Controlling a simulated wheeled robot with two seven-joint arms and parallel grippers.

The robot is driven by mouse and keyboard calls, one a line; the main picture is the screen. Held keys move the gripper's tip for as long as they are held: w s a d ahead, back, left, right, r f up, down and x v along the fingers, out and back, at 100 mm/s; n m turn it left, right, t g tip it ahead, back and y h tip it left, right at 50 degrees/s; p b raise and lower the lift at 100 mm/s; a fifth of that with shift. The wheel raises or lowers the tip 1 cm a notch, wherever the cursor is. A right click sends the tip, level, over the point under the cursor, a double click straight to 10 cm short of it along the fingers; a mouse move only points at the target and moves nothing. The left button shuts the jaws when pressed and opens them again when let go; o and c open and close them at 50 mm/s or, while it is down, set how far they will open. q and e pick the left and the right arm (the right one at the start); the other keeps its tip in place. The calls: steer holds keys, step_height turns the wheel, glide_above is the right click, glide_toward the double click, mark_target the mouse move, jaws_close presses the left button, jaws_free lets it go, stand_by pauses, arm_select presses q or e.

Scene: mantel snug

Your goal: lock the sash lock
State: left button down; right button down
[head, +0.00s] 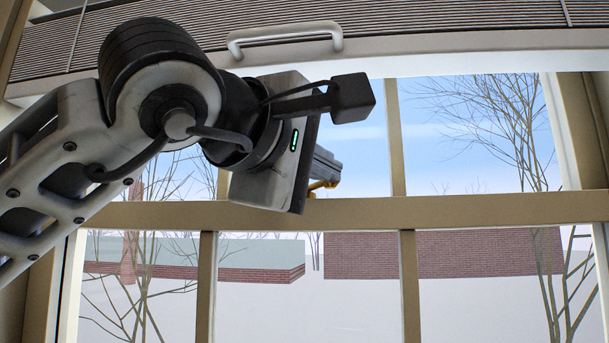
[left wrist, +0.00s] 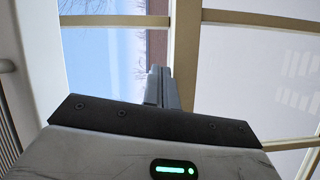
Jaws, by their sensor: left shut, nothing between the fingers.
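The sash window has a tan meeting rail (head: 480,212) running across the head view. A small brass-yellow piece, which looks like the sash lock (head: 321,186), shows just above the rail. Most of it is hidden behind my left gripper, so I cannot tell its lever position. My left gripper (head: 328,163) is shut and empty, with its fingers right at the brass piece; I cannot tell whether they touch it. In the left wrist view the closed fingers (left wrist: 162,88) point toward the window frame, and the lock does not show. My right gripper is not in view.
A slatted blind (head: 430,22) and a pale bar with a handle (head: 285,38) span the top of the window. Upright tan bars (head: 397,140) divide the panes. Bare trees and brick walls show outside.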

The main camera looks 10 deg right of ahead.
arm_select(q)
steer(key=shift+d, duration=0.4)
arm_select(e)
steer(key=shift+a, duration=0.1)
arm_select(q)
steer(key=shift+w+d, duration=0.1)
steer(key=shift+d, duration=0.15)
steer(key=shift+a, duration=0.1)
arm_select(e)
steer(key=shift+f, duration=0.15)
